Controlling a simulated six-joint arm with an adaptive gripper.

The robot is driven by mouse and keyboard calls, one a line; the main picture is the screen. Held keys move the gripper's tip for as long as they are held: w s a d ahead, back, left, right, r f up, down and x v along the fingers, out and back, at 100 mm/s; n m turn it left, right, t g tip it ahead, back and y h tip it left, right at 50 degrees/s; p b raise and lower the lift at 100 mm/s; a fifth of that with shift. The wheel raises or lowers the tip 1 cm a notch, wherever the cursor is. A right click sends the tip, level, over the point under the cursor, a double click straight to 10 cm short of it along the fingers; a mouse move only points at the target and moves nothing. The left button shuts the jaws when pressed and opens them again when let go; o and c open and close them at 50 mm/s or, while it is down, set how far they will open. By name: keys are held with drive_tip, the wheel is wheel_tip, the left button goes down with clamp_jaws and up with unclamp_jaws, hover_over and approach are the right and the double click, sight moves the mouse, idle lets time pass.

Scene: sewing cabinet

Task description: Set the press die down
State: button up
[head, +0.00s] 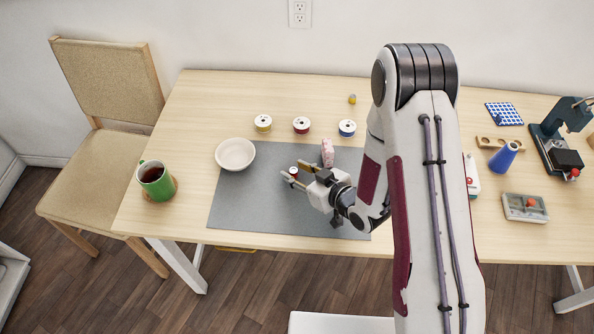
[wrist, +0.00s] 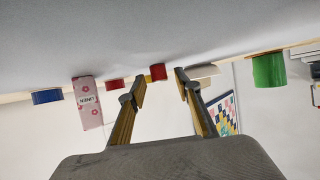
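A small red cylinder with a pale top (head: 293,170), which I take to be the press die, stands on the grey mat (head: 235,205). My gripper (head: 298,175) is low over the mat, its fingers on either side of this piece. In the wrist view, which is upside down, the red piece (wrist: 158,72) shows between the two apart fingertips (wrist: 160,88), with a gap on each side. My gripper is open and does not visibly touch it.
A pink linen pack (head: 327,152) stands close behind my gripper. A white bowl (head: 235,154) and a green mug (head: 155,182) are to the left. Several thread spools (head: 301,124) line the back. A teal press (head: 560,140) stands far right. The mat's left front is clear.

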drive_tip(key=shift+r, duration=0.1)
idle(0.3)
drive_tip(key=shift+d+r, duration=0.1)
drive_tip(key=shift+v, duration=3.7)
